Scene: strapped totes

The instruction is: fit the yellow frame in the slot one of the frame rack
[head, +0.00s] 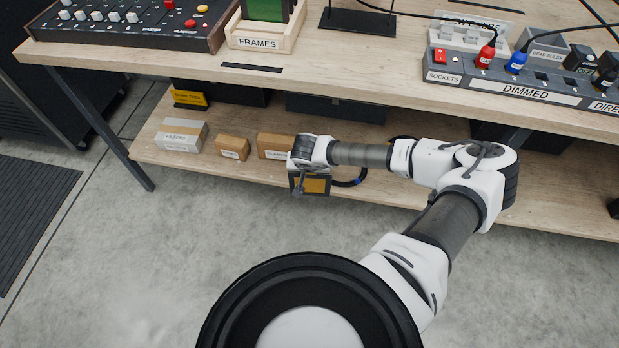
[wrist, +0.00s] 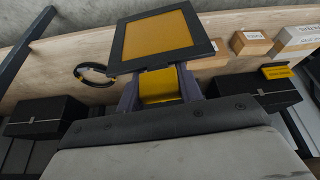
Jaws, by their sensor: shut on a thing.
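The yellow frame, a dark square border around a yellow sheet, shows in the wrist view (wrist: 157,36) and in the head view (head: 315,186). My gripper (wrist: 160,84) is shut on its lower tab in the wrist view. In the head view my gripper (head: 300,178) hangs in front of the bench's lower shelf, below the tabletop, and partly covers the frame. The frame rack (head: 262,40), a wooden holder labelled FRAMES, stands on the tabletop up and left of my gripper. A green frame (head: 264,9) stands upright in it. The rack's top is cut off, and I cannot tell which slot is one.
The bench top (head: 340,60) juts out above the lower shelf (head: 175,153), which holds several small boxes. A button console (head: 130,22) is left of the rack; a black stand (head: 357,20) is right. A DIMMED socket box (head: 530,90) with cables is farther right.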

